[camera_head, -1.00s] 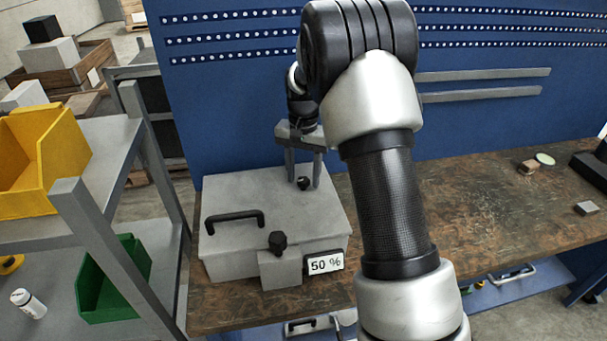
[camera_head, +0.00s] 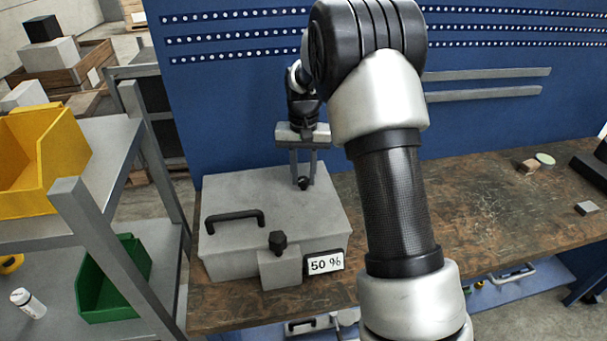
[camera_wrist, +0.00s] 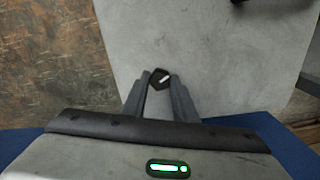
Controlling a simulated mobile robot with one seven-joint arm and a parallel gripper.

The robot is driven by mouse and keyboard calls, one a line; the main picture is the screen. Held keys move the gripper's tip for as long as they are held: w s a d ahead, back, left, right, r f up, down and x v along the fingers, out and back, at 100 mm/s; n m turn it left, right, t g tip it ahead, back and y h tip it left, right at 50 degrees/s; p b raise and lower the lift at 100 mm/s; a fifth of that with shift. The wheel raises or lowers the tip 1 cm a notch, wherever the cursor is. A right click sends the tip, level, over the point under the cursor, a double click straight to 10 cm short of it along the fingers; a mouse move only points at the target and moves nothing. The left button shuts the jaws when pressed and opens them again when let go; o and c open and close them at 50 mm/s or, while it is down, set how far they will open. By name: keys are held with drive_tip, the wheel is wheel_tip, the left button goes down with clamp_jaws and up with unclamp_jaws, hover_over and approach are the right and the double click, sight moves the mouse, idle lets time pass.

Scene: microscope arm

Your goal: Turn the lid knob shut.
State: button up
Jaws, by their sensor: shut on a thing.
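A grey box with a flat lid (camera_head: 240,200) stands on the workbench. A small black knob (camera_head: 303,183) sits on the lid near its back right corner; it also shows in the wrist view (camera_wrist: 159,76) with a white mark on top. My gripper (camera_head: 303,177) points down over the lid, its two fingers shut on this knob, one on each side. A second black knob (camera_head: 278,241) is on the front latch block of the box, away from my gripper. A black handle (camera_head: 234,217) lies on the lid's left side.
A "50 %" label (camera_head: 325,263) is on the box front. A shelf with a yellow bin (camera_head: 45,160) and a green bin (camera_head: 112,280) stands to the left. A blue pegboard wall (camera_head: 240,110) is behind. The bench right of my arm is mostly clear.

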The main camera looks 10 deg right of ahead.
sight(303, 179)
drive_tip(key=n, duration=0.6)
drive_tip(key=shift+r+n, duration=0.1)
drive_tip(key=shift+n, duration=0.2)
drive_tip(key=n, duration=0.5)
drive_tip(key=shift+w+p, duration=0.1)
drive_tip(key=shift+p, duration=0.3)
drive_tip(key=shift+n, duration=0.4)
drive_tip(key=o, duration=1.1)
wheel_tip(303, 179, up, 17)
drive_tip(key=shift+r, duration=0.2)
